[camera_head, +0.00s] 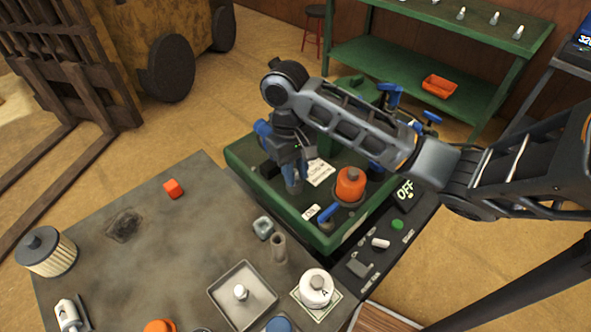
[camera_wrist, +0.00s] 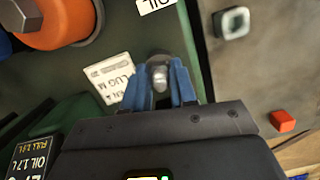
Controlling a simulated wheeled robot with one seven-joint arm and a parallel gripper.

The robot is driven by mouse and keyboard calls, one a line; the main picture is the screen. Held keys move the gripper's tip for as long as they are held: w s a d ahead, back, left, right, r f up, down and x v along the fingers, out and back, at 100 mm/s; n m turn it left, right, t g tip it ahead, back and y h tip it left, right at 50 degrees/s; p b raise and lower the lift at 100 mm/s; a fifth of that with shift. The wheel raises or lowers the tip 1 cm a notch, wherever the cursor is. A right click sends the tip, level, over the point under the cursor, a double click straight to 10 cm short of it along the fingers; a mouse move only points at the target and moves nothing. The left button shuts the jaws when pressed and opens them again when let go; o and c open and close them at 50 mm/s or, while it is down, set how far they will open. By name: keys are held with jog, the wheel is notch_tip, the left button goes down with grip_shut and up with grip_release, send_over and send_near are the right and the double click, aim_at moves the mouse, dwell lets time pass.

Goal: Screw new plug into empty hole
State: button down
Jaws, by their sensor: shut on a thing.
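My gripper (camera_head: 292,190) points down over the green mower body (camera_head: 245,165), left of the orange cap. In the wrist view its blue fingers (camera_wrist: 160,70) are shut on a small silver-grey plug (camera_wrist: 157,76), whose rounded end shows between them. The empty hole cannot be made out in either view; the gripper covers the deck below it. I cannot tell whether the plug touches the deck or sits in a hole. A similar pale plug (camera_head: 240,292) stands in the square tray (camera_head: 217,297) on the table.
The grey table (camera_head: 120,270) holds a filter (camera_head: 45,251), a red cube (camera_head: 173,188) and a white container (camera_head: 316,287). Its middle is clear.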

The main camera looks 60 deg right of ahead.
jog(key=shift+f+m, duration=0.15)
jog(key=shift+m, duration=0.35)
jog(key=m, duration=0.3)
jog(key=shift+m+y, duration=0.3)
jog(key=shift+y, duration=0.1)
jog(key=shift+m, duration=1.3)
jog(key=shift+t, duration=0.3)
jog(key=shift+a+m, duration=0.1)
jog(key=shift+m, duration=0.7)
jog(key=m, duration=0.4)
jog(key=shift+t, duration=0.3)
jog(key=shift+m, duration=0.4)
